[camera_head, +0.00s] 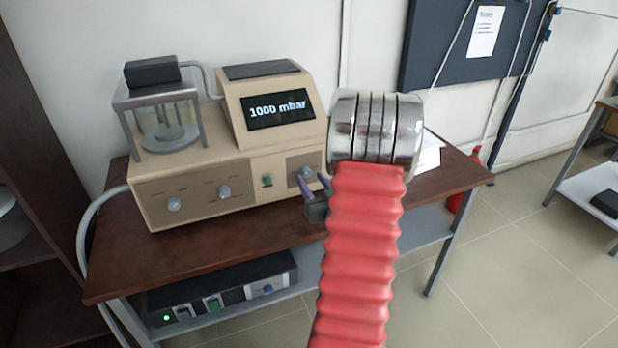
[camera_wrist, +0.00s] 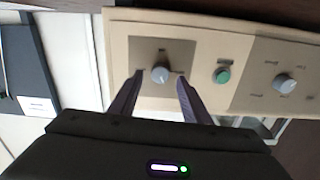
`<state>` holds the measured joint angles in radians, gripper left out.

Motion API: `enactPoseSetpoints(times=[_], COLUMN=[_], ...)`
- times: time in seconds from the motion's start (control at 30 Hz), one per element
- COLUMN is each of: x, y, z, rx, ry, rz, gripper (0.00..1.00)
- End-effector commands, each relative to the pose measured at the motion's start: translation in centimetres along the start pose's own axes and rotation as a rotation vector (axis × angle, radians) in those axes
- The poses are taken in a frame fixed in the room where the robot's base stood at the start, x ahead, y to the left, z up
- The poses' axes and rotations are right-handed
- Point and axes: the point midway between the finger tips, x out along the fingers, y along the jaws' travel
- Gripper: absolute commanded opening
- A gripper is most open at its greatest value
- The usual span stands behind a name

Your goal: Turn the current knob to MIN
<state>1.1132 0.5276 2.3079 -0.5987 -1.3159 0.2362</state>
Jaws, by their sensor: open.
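A small grey round knob (camera_head: 306,172) sits at the right end of the front panel of a beige machine (camera_head: 210,200). It also shows in the wrist view (camera_wrist: 160,74), where the picture is upside down. Its labels are too small to read, so I cannot tell if it is the current knob or where it points. My gripper (camera_head: 314,181) is in front of this knob. In the wrist view its two purple fingers (camera_wrist: 159,77) are open, with one on each side of the knob. I cannot tell whether they touch it.
A green button (camera_head: 267,181) and two more knobs (camera_head: 224,191) (camera_head: 174,204) are on the same panel. The display (camera_head: 278,108) reads 1000 mbar. A glass chamber (camera_head: 165,120) stands on the machine's left. A black unit (camera_head: 222,296) lies on the shelf below the brown table (camera_head: 112,260).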

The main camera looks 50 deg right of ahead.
Motion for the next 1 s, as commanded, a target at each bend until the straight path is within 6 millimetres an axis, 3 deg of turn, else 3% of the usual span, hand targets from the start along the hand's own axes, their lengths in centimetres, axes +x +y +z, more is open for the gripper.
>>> enactPoseSetpoints(times=[0.2, 0.57, 1.0], x=[2.2, 2.6, 2.6], y=[0.0, 0.0, 0.0], z=[0.0, 0.0, 0.0], rx=[0.000, 0.000, 0.000], ry=[0.000, -0.001, -0.001], rz=[-0.001, 0.000, -0.001], gripper=[0.43, 0.43, 0.12])
